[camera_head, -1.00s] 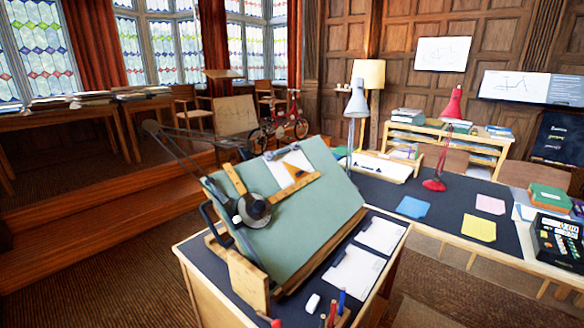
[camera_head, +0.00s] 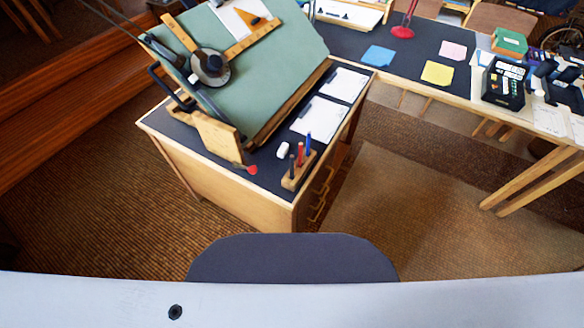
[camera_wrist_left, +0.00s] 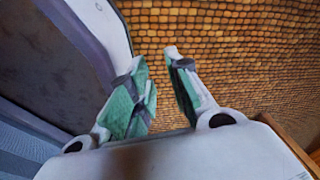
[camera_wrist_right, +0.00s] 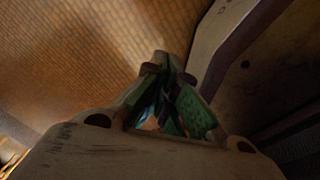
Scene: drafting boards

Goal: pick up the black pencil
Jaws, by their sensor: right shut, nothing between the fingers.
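The black pencil (camera_head: 291,166) stands upright in a small wooden holder (camera_head: 297,181) at the front right corner of the drafting desk. A red pencil (camera_head: 300,154) and a blue pencil (camera_head: 308,144) stand behind it in the same holder. My left gripper (camera_wrist_left: 154,57) is open and empty in the left wrist view, above the brown woven floor. My right gripper (camera_wrist_right: 168,73) is shut and empty in the right wrist view, with floor beyond it. Neither gripper shows in the head view, and both are apart from the pencils.
A tilted green drafting board (camera_head: 255,58) fills the desk's left side. A white eraser (camera_head: 283,150), a red-tipped item (camera_head: 251,170) and white sheets (camera_head: 318,118) lie near the holder. A long table (camera_head: 392,62) stands behind. The floor (camera_head: 410,190) right of the desk is clear.

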